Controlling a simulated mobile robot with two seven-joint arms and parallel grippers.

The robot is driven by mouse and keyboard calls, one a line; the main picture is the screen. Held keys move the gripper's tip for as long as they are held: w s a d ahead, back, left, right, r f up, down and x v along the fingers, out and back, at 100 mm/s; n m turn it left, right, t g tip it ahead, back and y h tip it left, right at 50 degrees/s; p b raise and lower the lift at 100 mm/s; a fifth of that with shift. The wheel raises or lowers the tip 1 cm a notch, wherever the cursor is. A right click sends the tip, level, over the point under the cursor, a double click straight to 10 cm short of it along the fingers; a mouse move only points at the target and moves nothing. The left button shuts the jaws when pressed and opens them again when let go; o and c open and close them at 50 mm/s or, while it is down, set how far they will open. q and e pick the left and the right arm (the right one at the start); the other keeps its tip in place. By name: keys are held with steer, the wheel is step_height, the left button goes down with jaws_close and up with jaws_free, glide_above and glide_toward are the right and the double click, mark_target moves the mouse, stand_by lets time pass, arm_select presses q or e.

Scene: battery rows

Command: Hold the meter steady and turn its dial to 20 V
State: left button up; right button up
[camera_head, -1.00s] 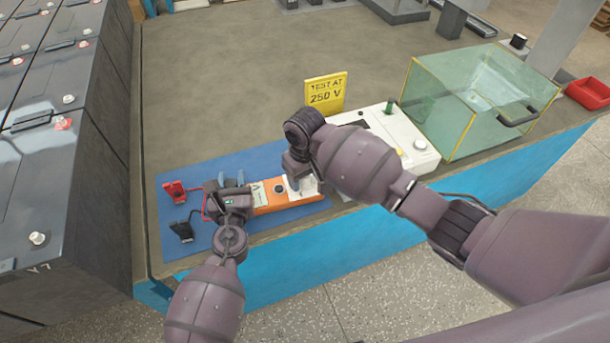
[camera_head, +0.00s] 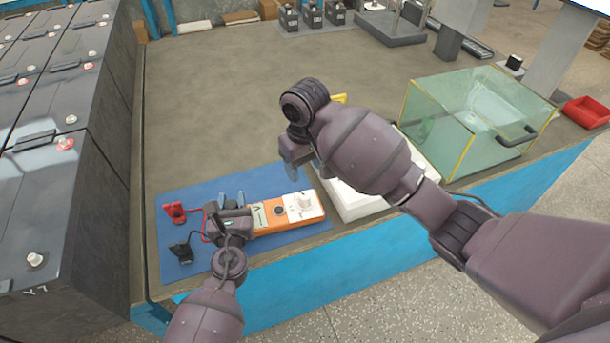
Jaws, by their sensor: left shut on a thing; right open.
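The orange meter (camera_head: 264,219) lies on the blue mat (camera_head: 180,258), its long side running left to right. Red (camera_head: 175,212) and black (camera_head: 181,251) clips on leads lie left of the meter.
A yellow sign (camera_head: 340,98) is mostly hidden behind my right arm, which also covers much of a white unit (camera_head: 350,203). A clear box (camera_head: 480,115) and red tray (camera_head: 587,111) stand right. Large batteries (camera_head: 70,190) line the left. The bench's middle is clear.

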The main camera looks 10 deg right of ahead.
stand_by(0.4)
arm_select(q)
steer(key=o, duration=1.1)
steer(key=shift+o, duration=0.2)
steer(key=s, duration=1.2)
steer(key=shift+a, duration=0.35)
steer(key=shift+s, duration=0.1)
